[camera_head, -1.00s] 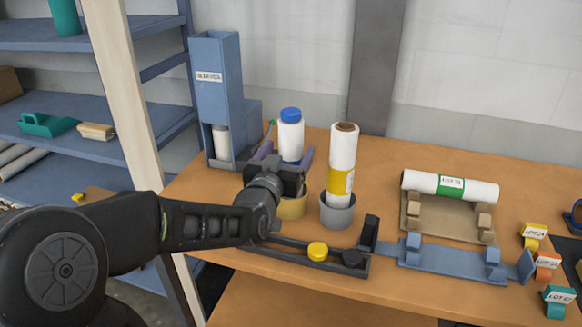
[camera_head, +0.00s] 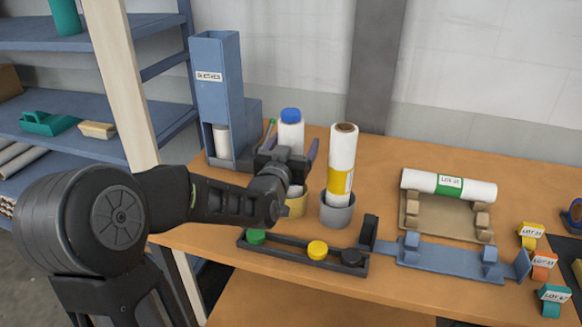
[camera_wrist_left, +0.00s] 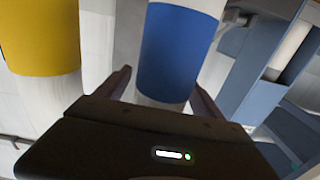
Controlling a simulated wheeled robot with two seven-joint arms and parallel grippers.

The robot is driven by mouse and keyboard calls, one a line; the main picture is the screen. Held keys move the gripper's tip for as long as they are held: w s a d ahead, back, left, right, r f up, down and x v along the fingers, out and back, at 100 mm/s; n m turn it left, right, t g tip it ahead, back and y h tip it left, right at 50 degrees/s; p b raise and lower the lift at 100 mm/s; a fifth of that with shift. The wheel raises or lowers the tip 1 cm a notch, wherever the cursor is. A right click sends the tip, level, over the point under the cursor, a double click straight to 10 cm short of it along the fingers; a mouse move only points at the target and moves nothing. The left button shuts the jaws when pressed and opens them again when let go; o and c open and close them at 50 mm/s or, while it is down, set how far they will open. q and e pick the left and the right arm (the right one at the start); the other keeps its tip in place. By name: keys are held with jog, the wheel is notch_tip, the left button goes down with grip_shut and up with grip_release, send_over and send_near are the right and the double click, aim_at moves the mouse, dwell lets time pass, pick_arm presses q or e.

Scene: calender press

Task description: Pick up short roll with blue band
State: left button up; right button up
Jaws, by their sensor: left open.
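The short white roll with a blue top (camera_head: 290,131) stands upright in a tan cup (camera_head: 297,206) in the head view. Its blue band (camera_wrist_left: 177,50) fills the middle of the left wrist view. My left gripper (camera_head: 289,152) is open, in front of the roll, with one finger on each side of it. The gripper (camera_wrist_left: 163,90) hides the roll's middle in the head view. I cannot tell whether the fingers touch it. My right gripper is not in view.
A taller roll with a yellow band (camera_head: 341,165) stands in a grey cup (camera_head: 337,213) close on the right. A blue dispenser (camera_head: 218,95) stands behind left. A dark tray with coloured buttons (camera_head: 300,253) lies in front. A green-banded roll (camera_head: 420,181) lies on a cradle.

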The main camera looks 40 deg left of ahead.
pick_arm(q)
jog(key=shift+c, duration=0.6)
grip_shut()
jog(key=shift+r, duration=0.15)
notch_tip(320, 180, up, 10)
jog(key=shift+f, duration=0.1)
dwell(0.5)
dwell(0.4)
